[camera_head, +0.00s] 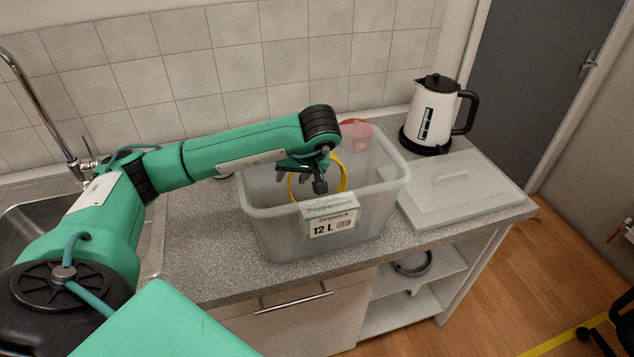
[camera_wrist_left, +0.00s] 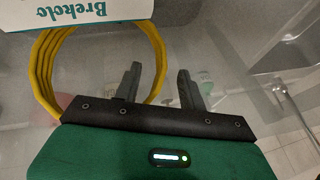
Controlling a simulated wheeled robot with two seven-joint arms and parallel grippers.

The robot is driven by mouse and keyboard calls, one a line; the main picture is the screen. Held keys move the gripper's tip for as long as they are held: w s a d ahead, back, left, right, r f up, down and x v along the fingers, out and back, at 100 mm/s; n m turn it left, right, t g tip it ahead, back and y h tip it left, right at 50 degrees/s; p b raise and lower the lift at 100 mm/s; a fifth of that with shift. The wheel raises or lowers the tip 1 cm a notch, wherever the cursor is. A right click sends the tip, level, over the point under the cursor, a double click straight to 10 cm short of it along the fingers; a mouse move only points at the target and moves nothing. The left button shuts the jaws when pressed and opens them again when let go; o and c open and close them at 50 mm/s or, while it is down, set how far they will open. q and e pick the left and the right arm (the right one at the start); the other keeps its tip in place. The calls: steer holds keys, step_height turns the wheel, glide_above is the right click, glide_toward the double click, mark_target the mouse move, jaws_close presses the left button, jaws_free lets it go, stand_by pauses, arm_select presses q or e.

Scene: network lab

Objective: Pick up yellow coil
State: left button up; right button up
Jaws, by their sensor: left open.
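The yellow coil (camera_head: 342,180) stands on edge inside the clear plastic bin (camera_head: 262,228) on the counter, partly hidden by my left gripper and a white box in the bin. My left gripper (camera_head: 300,178) is over the bin's opening, close to the coil. In the left wrist view, the coil (camera_wrist_left: 47,67) loops at the left, its upper part behind the box marked "Brekolo". My left gripper (camera_wrist_left: 160,88) is open there. The coil's right side passes by the left finger; I cannot tell whether they touch. Nothing is visibly held. My right gripper is not in view.
A sink (camera_head: 30,217) and faucet (camera_head: 42,100) are at the left.

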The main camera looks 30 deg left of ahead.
arm_select(q)
steer(key=shift+p+x, duration=0.3)
steer(key=shift+x, duration=0.8)
jaws_close()
steer(key=shift+r, duration=0.15)
